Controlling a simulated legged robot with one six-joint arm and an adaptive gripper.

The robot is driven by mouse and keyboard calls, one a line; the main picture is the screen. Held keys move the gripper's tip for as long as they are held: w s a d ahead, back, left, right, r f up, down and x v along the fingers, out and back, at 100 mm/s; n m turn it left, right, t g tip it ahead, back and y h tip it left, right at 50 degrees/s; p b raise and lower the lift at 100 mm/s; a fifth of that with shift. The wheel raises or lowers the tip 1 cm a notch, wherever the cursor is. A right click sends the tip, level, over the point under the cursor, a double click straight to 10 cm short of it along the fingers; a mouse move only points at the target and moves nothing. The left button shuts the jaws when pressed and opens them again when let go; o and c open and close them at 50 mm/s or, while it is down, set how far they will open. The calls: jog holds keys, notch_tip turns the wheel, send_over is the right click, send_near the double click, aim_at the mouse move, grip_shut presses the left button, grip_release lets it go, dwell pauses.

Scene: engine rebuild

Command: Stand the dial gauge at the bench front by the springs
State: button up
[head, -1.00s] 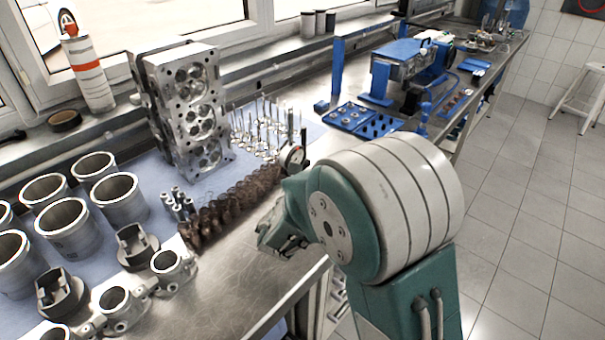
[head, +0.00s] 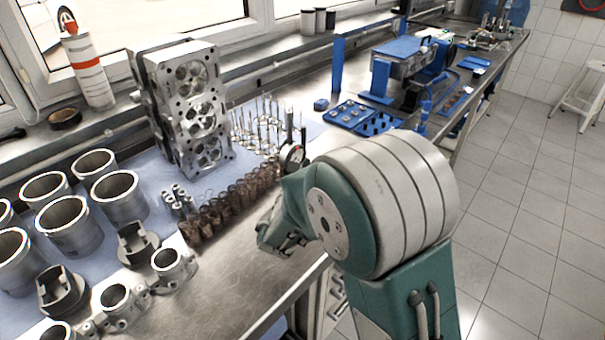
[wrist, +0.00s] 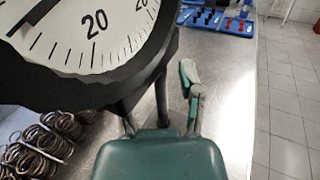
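The dial gauge has a white face with black numbers and a dark rim. It shows very large and close at the upper left of the wrist view (wrist: 95,38), with a dark post running down beside it. In the head view the dial gauge (head: 291,157) is upright just behind my arm; its base is hidden. The coil springs (head: 228,207) stand in a row to its left. They also show at the lower left of the wrist view (wrist: 45,142). My gripper (wrist: 160,98) has its fingers on either side of the post, the right one apart from it. The left fingertip is hidden.
A cylinder head (head: 190,110), valves (head: 262,130) and several cylinder liners (head: 120,197) stand on the bench's blue mat. Blue trays (head: 365,119) lie farther right.

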jog(key=shift+f, duration=0.2)
jog(key=v, duration=1.2)
jog(key=shift+r, duration=0.15)
